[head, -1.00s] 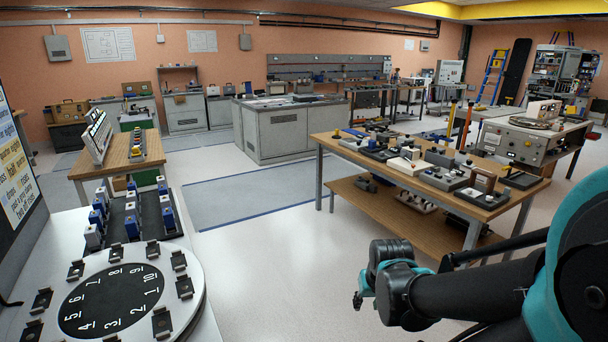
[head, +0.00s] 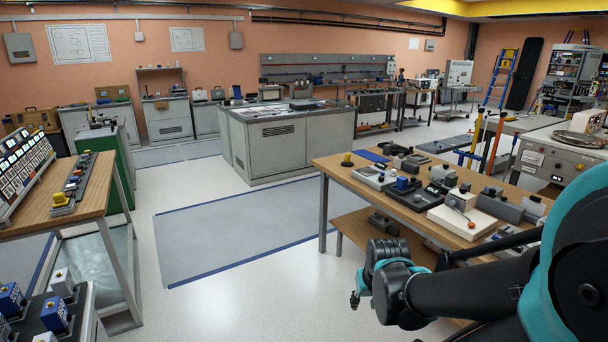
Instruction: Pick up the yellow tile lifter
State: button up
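I cannot pick out the yellow tile lifter for certain. A yellow upright bar (head: 476,132) with a blue lower part stands behind the right wooden table, next to an orange-red upright bar (head: 495,143). My gripper (head: 357,297) is low in front of the table, apart from all of these. Its fingers are small and partly hidden by the wrist, so open or shut does not show. I see nothing held in it.
The right wooden table (head: 333,166) bears several grey, black and white devices. A grey cabinet island (head: 285,145) stands mid-room. A left wooden table (head: 92,190) holds a panel. Open floor (head: 240,300) lies between, with a blue-edged grey floor area (head: 235,230).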

aim_at(347, 162)
jog(key=i, duration=2.15)
